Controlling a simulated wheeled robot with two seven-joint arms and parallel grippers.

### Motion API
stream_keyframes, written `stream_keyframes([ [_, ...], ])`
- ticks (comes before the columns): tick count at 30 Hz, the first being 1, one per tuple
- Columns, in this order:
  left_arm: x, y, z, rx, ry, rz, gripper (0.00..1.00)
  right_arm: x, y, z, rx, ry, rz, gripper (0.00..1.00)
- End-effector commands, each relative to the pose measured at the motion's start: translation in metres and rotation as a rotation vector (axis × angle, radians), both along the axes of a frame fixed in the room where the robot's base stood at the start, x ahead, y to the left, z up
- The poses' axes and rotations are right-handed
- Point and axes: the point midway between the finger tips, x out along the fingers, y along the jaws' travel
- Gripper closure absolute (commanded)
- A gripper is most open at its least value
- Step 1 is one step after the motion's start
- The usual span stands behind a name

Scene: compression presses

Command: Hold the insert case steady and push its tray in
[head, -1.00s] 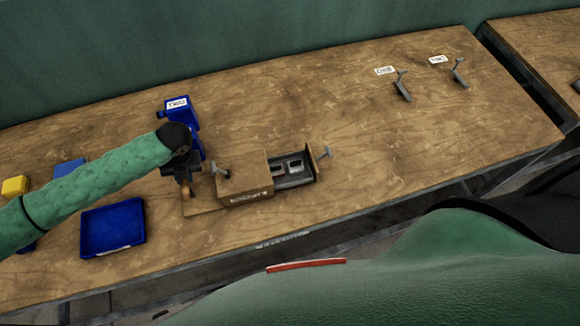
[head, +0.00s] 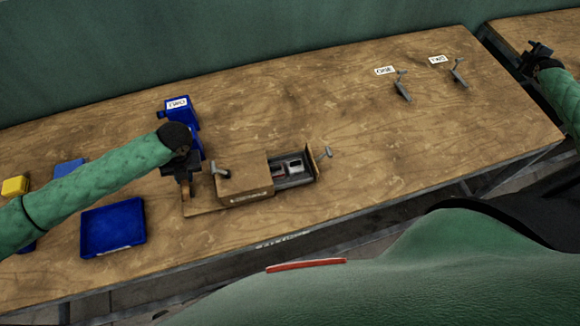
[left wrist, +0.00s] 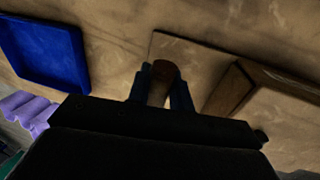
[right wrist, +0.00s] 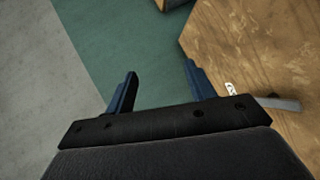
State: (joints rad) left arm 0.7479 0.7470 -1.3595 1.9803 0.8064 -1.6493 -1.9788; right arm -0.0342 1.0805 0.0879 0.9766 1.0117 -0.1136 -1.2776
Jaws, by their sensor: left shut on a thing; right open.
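The insert case (head: 243,184) is a brown wooden box on a thin base board, left of the table's middle. Its tray (head: 293,181) sticks out of the right side, with dark inside and small light-framed pieces in it. A grey handle (head: 327,153) stands at the tray's outer end. My left gripper (head: 184,189) is at the case's left end, shut on a brown upright post (left wrist: 160,84), which shows between its fingers in the left wrist view. My right gripper (head: 533,58) is open and empty at the far right, well away from the case.
An open blue tray (head: 112,227) lies left of the case. A yellow block (head: 15,186) is at the far left. Two grey levers (head: 402,90) with labels stand at the back right. The table between them and the case is clear.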

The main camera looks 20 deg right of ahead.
Motion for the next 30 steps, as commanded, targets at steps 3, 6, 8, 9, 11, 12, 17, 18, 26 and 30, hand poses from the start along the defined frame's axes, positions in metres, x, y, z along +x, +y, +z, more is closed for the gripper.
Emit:
stream_keyframes([
  [3, 0.0, -0.001, 0.0, -0.001, 0.0, -0.001, 1.0, 0.026, 0.041, -0.011, 0.057, 0.035, 0.049, 0.45],
  [6, 0.0, -0.001, 0.0, -0.001, 0.0, -0.001, 1.0, 0.044, 0.075, -0.021, 0.103, 0.071, 0.086, 0.45],
  [8, 0.0, -0.001, 0.0, -0.001, 0.0, -0.001, 1.0, 0.054, 0.096, -0.027, 0.131, 0.092, 0.109, 0.45],
  [9, 0.0, -0.001, 0.0, -0.001, 0.0, -0.001, 1.0, 0.06, 0.111, -0.03, 0.148, 0.107, 0.123, 0.45],
  [11, 0.0, -0.001, 0.0, -0.001, 0.0, -0.001, 1.0, 0.069, 0.132, -0.036, 0.176, 0.129, 0.145, 0.45],
  [12, 0.0, -0.001, 0.0, -0.001, 0.0, -0.001, 1.0, 0.074, 0.147, -0.04, 0.193, 0.146, 0.16, 0.45],
  [17, 0.0, -0.001, 0.0, -0.001, 0.0, -0.001, 1.0, 0.093, 0.207, -0.052, 0.256, 0.212, 0.214, 0.45],
  [18, 0.0, -0.001, 0.0, -0.001, 0.0, -0.001, 1.0, 0.096, 0.223, -0.055, 0.271, 0.229, 0.228, 0.45],
  [26, 0.0, -0.001, 0.0, -0.001, 0.0, -0.001, 1.0, 0.112, 0.324, -0.07, 0.357, 0.35, 0.313, 0.45],
  [30, 0.0, -0.001, 0.0, -0.001, 0.0, -0.001, 1.0, 0.113, 0.38, -0.076, 0.396, 0.422, 0.355, 0.45],
])
